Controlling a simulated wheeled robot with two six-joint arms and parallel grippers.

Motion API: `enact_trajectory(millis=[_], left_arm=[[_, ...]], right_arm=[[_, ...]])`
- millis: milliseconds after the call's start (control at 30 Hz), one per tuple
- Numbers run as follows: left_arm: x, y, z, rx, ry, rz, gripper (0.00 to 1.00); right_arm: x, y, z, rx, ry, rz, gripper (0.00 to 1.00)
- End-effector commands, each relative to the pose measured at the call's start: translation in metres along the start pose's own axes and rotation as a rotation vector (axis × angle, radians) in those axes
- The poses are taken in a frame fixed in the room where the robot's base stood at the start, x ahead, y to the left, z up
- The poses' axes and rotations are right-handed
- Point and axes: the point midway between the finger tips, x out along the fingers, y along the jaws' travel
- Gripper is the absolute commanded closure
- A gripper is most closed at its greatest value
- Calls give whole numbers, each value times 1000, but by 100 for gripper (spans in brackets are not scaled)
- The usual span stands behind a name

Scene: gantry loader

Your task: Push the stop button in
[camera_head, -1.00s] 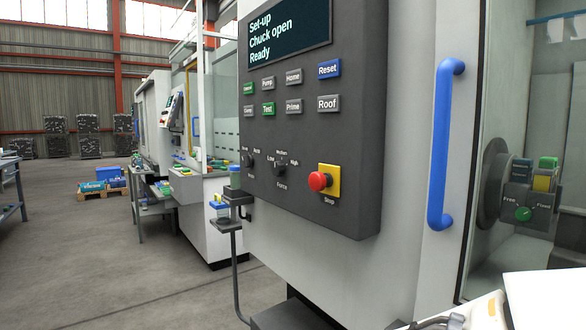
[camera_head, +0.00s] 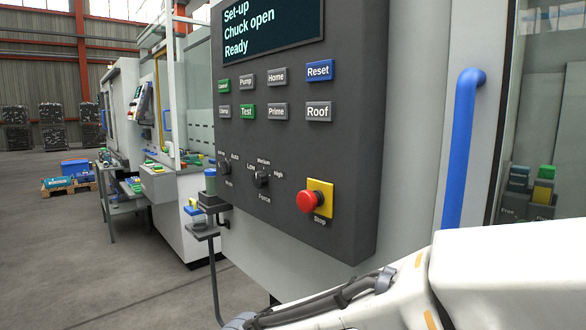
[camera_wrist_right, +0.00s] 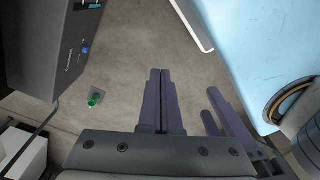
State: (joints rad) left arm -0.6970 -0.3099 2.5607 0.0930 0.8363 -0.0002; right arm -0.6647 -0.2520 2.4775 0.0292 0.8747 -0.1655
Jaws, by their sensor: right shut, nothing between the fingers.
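The stop button (camera_head: 310,201) is a red mushroom head on a yellow plate (camera_head: 322,186), low on the right of the dark grey control panel (camera_head: 345,110). It stands out from its plate, with the label "Stop" below. My right arm crosses the lower right of the head view, below the button and apart from it in the picture. The fingers of my right gripper (camera_wrist_right: 161,73) show in the right wrist view, shut together and empty. The button cannot be made out in that view. My left gripper is not in view.
The panel has a screen (camera_head: 265,28), several push buttons and two knobs beside the stop button. A blue door handle (camera_head: 463,145) stands right of the panel. A small shelf (camera_head: 200,232) sticks out at the panel's lower left. Open floor (camera_head: 90,260) lies left.

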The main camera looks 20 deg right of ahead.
Motion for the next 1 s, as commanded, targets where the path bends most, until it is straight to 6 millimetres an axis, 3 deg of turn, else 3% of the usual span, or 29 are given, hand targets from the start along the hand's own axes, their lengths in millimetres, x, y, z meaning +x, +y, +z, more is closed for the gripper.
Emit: enact_trajectory(millis=[33,100,600,800,1000], left_arm=[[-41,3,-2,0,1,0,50],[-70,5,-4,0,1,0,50],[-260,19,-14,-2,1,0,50],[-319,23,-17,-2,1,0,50],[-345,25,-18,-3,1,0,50]], right_arm=[[-44,8,-9,-52,-8,16,100],[-77,19,-18,-144,-23,41,100],[-297,117,-74,-765,-218,178,100],[-367,154,-88,-965,-317,198,100],[-398,175,-93,-1074,-379,200,100]])
